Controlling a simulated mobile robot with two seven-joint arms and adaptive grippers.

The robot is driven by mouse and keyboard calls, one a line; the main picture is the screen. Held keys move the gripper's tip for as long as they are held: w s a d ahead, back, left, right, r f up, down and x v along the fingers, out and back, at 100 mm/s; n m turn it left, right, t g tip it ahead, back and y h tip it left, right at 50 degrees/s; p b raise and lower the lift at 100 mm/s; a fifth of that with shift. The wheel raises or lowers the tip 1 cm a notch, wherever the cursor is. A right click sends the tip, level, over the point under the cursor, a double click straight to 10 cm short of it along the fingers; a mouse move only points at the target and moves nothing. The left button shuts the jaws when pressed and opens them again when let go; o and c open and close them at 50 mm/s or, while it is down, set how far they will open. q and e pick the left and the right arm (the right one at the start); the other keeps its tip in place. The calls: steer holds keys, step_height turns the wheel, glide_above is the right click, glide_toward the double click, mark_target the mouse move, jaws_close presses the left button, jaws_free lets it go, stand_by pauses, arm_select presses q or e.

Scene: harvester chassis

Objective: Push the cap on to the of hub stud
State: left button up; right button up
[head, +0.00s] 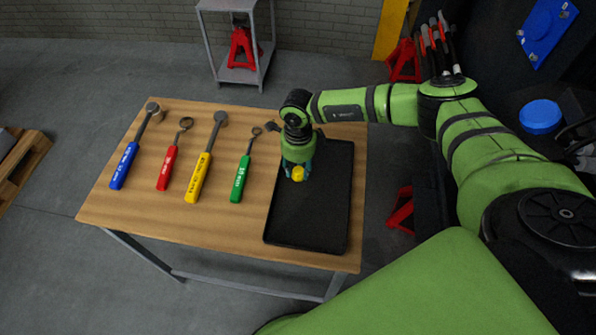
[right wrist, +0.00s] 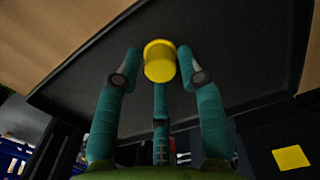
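A small yellow cap (head: 298,174) is at the black tray on the table, at my right gripper's fingertips. In the right wrist view the cap (right wrist: 160,62) sits among the three teal fingers, with a narrow gap beside the left fingertip. My right gripper (head: 298,168) points down over the tray and looks open around the cap; it also shows in the right wrist view (right wrist: 159,66). Whether the cap rests on the tray is hard to tell. I cannot pick out the hub stud. My left gripper is out of view.
The black tray (head: 310,225) lies on the wooden table (head: 130,205). Blue (head: 124,165), red (head: 167,168), yellow (head: 199,178) and green (head: 241,178) handled tools lie left of it. Dark machinery with a blue plate (head: 547,30) and blue round part (head: 540,117) stands at right.

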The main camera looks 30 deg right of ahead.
mark_target(298, 170)
steer(key=c, duration=0.4)
steer(key=shift+r, duration=0.15)
step_height(298, 170, up, 5)
steer(key=p, duration=0.4)
steer(key=shift+r, duration=0.2)
steer(key=shift+r+p, duration=0.25)
steer(key=shift+p, duration=0.05)
